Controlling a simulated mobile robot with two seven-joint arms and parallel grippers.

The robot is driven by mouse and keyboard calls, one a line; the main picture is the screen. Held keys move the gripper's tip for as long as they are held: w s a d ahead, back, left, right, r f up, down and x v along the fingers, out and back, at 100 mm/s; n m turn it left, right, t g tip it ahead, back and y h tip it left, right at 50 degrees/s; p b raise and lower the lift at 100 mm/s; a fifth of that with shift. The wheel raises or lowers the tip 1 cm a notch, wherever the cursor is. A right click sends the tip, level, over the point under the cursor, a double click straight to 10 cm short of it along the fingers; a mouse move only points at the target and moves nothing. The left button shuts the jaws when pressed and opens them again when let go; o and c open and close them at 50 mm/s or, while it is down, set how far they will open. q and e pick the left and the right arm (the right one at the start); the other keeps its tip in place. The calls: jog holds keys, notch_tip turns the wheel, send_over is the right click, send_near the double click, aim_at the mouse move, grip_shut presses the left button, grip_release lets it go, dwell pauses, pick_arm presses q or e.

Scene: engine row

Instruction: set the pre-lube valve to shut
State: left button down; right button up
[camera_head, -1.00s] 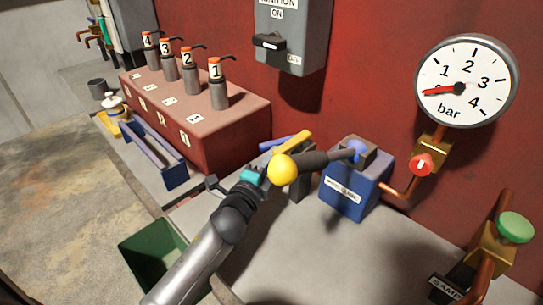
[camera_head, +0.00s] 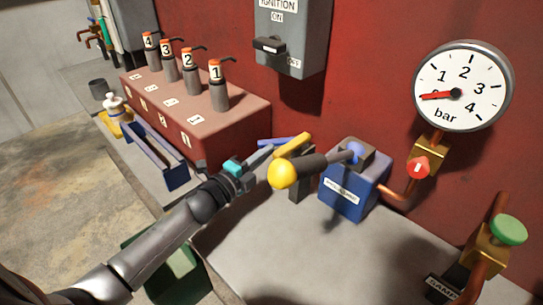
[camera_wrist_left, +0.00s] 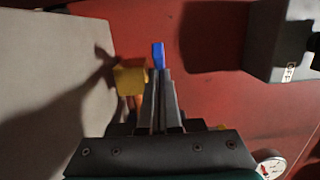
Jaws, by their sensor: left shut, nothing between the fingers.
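A brass valve with a red knob (camera_head: 418,167) sits under the gauge on the copper pipe from the blue box (camera_head: 350,196); the box's label is too small to read surely. A dark lever with a yellow ball (camera_head: 282,175) reaches left from the box. Behind the ball are a yellow bar (camera_head: 292,145) and a blue bar (camera_head: 272,142). I cannot tell which is the pre-lube valve. My left gripper (camera_head: 271,150) is shut and empty, beside these bars. In the left wrist view, the blue bar (camera_wrist_left: 158,54) stands just beyond its fingertips (camera_wrist_left: 160,75), and a yellow block (camera_wrist_left: 130,77) is left of them.
The round gauge (camera_head: 462,85) hangs at the upper right. A green knob (camera_head: 508,230) stands at lower right. The ignition box (camera_head: 290,40) is on the red wall. A red block (camera_head: 225,130) with several numbered cylinders and a blue tray (camera_head: 172,177) are left. The front bench is mostly clear.

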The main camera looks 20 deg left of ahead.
aim_at(260, 143)
pick_arm(q)
jog(key=shift+w+a+m+g+h, duration=0.35)
jog(key=shift+a+m+h, duration=0.4)
jog(key=shift+h, duration=0.45)
jog(key=shift+w, duration=0.2)
jog(key=shift+w+a+b, duration=0.35)
jog(key=shift+w+a, duration=0.25)
pick_arm(e)
jog(key=shift+w+d+f, duration=0.2)
jog(key=shift+w+d, duration=0.05)
jog(key=shift+w, duration=0.2)
jog(key=shift+w+d+f, duration=0.15)
jog(key=shift+w+d, duration=0.05)
jog(key=shift+w, duration=0.2)
jog(key=shift+s, duration=0.25)
